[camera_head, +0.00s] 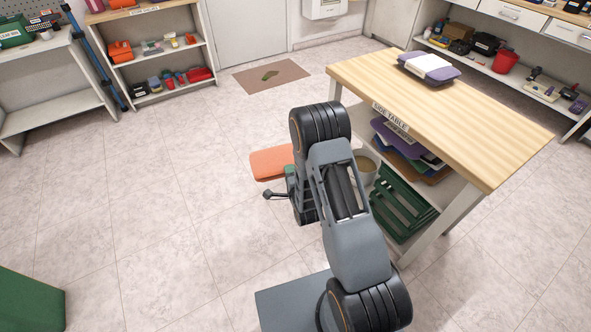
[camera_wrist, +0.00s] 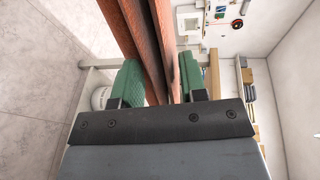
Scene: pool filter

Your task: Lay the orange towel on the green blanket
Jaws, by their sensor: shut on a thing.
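The orange towel (camera_head: 271,163) is a flat folded slab held out to the left of my arm, above the floor. In the wrist view the towel (camera_wrist: 152,45) runs as reddish folded layers between the green finger pads. My gripper (camera_wrist: 157,85) is shut on it; in the head view only a bit of the gripper (camera_head: 290,173) shows beside my wrist. I cannot make out a green blanket for certain. Folded cloths (camera_head: 405,145), one purple, lie on the side table's upper shelf, partly hidden.
The side table (camera_head: 460,115) stands to the right, with a folded purple cloth (camera_head: 428,67) in a white band on top. A green slatted crate (camera_head: 402,205) is on its lower shelf. A pot (camera_head: 365,165) stands beside it.

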